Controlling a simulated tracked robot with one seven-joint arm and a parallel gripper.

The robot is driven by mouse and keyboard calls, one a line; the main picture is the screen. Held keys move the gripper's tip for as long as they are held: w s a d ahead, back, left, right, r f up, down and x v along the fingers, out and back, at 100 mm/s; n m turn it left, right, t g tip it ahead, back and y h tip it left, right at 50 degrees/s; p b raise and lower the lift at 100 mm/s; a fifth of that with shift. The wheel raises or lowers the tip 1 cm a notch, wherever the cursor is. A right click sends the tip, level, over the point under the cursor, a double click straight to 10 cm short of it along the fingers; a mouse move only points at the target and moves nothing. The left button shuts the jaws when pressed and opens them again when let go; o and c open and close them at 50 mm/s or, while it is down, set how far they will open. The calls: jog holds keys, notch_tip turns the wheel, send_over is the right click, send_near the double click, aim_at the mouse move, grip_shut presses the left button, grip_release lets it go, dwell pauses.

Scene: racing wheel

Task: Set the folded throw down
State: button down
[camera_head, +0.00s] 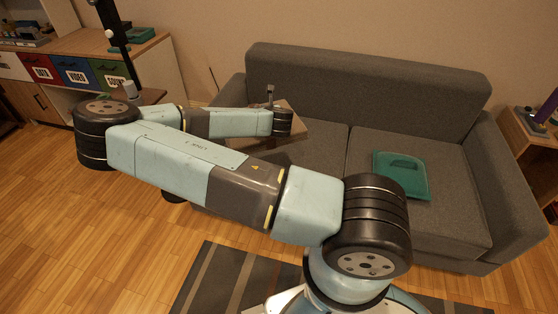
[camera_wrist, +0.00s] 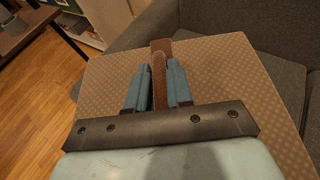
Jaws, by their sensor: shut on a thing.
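The folded throw, tan with a pale dotted pattern (camera_wrist: 225,72), fills much of the wrist view as a flat, squarish bundle. A brown strap (camera_wrist: 161,50) runs over its top. My gripper (camera_wrist: 159,68) has its two blue-grey fingers closed on either side of this strap. In the head view the throw (camera_head: 300,121) shows at the left end of the grey sofa (camera_head: 365,85), partly hidden behind my arm. I cannot tell whether it touches the sofa seat or hangs just above it.
A teal tray-like object (camera_head: 402,175) lies on the right sofa seat. A cabinet with coloured drawers (camera_head: 72,72) stands at the left, a small wooden side table (camera_head: 530,140) at the right. A striped rug (camera_head: 225,280) lies in front on open wooden floor.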

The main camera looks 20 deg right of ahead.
jog(key=f+m+h, duration=0.1)
jog(key=f, duration=0.2)
jog(key=s+f+m+h, duration=0.1)
jog(key=f, duration=0.2)
jog(key=s+d+f+m+h, duration=0.1)
jog(key=f+h, duration=0.1)
jog(key=f, duration=0.1)
jog(key=shift+s+f+g, duration=0.1)
jog(key=shift+s+g, duration=0.1)
jog(key=shift+g, duration=0.1)
jog(key=shift+s+d+f+m+g+h, duration=1.7)
jog(key=shift+s+f+m+g+h, duration=0.75)
jog(key=shift+f+m+g+h, duration=1.6)
jog(key=w+a+f+t, duration=0.2)
jog(key=w+a+t, duration=0.15)
jog(key=w, duration=0.85)
jog(key=shift+m+g+y, duration=0.25)
jog(key=shift+g, duration=0.25)
jog(key=shift+w+a+f, duration=0.3)
jog(key=shift+w+f, duration=0.45)
jog(key=shift+f, duration=0.75)
jog(key=shift+w+a+f, duration=0.25)
jog(key=shift+w+f, duration=0.55)
jog(key=shift+f, duration=0.7)
jog(key=shift+w+a+f, duration=0.3)
jog(key=shift+w+f, duration=0.45)
jog(key=shift+f, duration=0.75)
